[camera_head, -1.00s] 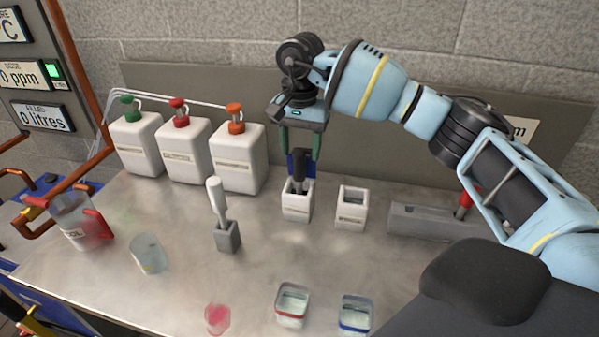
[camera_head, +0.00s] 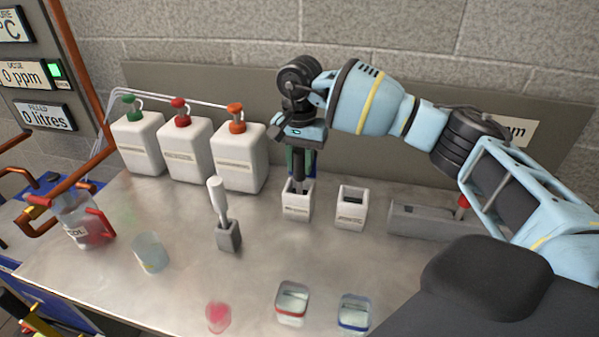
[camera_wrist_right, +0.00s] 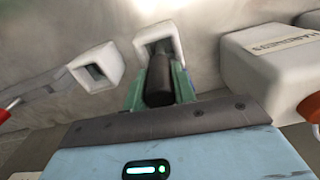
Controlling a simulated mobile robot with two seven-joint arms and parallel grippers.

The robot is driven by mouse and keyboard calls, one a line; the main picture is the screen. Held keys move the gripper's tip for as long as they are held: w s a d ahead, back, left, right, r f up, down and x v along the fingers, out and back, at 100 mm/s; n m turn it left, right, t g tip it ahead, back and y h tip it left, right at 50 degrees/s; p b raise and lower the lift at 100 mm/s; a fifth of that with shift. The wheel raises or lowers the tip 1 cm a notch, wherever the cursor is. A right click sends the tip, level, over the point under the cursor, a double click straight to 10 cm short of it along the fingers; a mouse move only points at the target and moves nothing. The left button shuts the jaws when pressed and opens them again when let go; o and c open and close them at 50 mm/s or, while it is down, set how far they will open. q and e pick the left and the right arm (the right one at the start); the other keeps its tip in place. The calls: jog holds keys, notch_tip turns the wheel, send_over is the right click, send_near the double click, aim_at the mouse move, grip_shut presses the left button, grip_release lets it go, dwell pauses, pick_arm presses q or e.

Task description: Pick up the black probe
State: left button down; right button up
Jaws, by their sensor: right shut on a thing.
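The black probe (camera_head: 299,184) stands upright in a white square holder (camera_head: 297,208) near the middle of the bench; its lower end is hidden inside. My right gripper (camera_head: 301,172) points down from above and is shut on the probe's upper part. In the right wrist view the black probe (camera_wrist_right: 159,82) lies between the green fingers of the right gripper (camera_wrist_right: 160,88), and its far end is at the white holder's opening (camera_wrist_right: 152,38). My left gripper is not in view.
A second white holder (camera_head: 351,208) stands close on the right. A grey stand (camera_head: 228,236) with a white-handled tool (camera_head: 217,196) is to the left. White jugs (camera_head: 238,160) stand behind left. A grey block (camera_head: 430,220) is at right; glass containers (camera_head: 292,303) stand in front.

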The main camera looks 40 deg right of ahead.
jog(key=shift+r, duration=0.15)
notch_tip(320, 180, up, 18)
jog(key=p, duration=0.1)
dwell(0.6)
